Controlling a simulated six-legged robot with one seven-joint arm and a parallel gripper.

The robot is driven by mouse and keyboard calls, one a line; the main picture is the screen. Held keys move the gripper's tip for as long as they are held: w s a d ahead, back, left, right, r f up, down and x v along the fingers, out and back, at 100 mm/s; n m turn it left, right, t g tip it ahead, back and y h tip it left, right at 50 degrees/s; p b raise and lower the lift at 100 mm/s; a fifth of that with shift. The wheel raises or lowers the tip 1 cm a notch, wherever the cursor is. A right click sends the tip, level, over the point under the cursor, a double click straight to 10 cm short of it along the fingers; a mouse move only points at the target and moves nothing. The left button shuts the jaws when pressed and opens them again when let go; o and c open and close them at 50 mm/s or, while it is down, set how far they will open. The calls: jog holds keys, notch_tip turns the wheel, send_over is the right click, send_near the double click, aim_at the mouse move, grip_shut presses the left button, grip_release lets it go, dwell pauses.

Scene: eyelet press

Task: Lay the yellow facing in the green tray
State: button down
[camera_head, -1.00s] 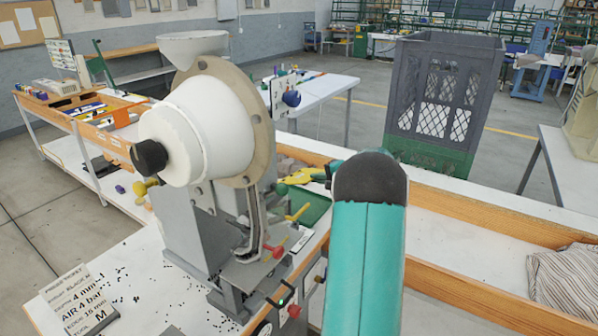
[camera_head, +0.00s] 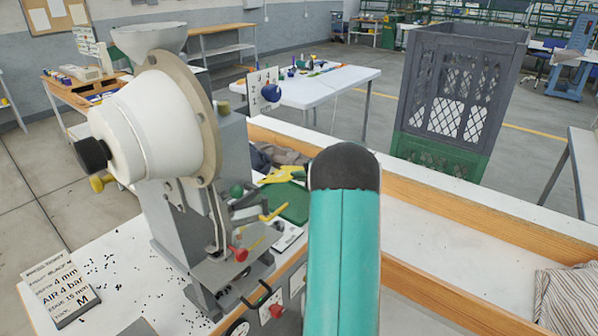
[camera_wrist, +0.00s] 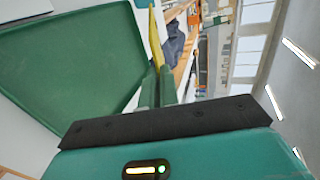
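The yellow facing (camera_head: 284,174) shows behind the top of my arm in the head view, above the far part of the green tray (camera_head: 291,205). In the wrist view the facing (camera_wrist: 155,45) is a thin yellow strip seen edge-on, standing up from between the fingers of my gripper (camera_wrist: 157,84). The fingers look shut on it. The green tray (camera_wrist: 70,55) fills the left of the wrist view, beside the facing, and its visible floor is empty. The facing looks held above the bench, apart from the tray floor; the exact height is unclear. My arm hides the fingers in the head view.
The eyelet press (camera_head: 165,130) stands close on the left of the tray, with a red-knobbed lever (camera_head: 239,254) at its front. A grey and green crate (camera_head: 455,95) stands at the back right. Striped cloth (camera_head: 570,300) lies at the right. Dark cloth (camera_head: 275,156) lies behind the tray.

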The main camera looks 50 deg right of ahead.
send_over(297, 206)
notch_tip(297, 206, down, 5)
jog(key=shift+w+r, duration=0.1)
jog(key=shift+r, duration=0.1)
jog(key=shift+f, duration=0.75)
jog(key=c, duration=1.6)
grip_release()
jog(key=shift+r, duration=0.1)
jog(key=shift+v, duration=3.05)
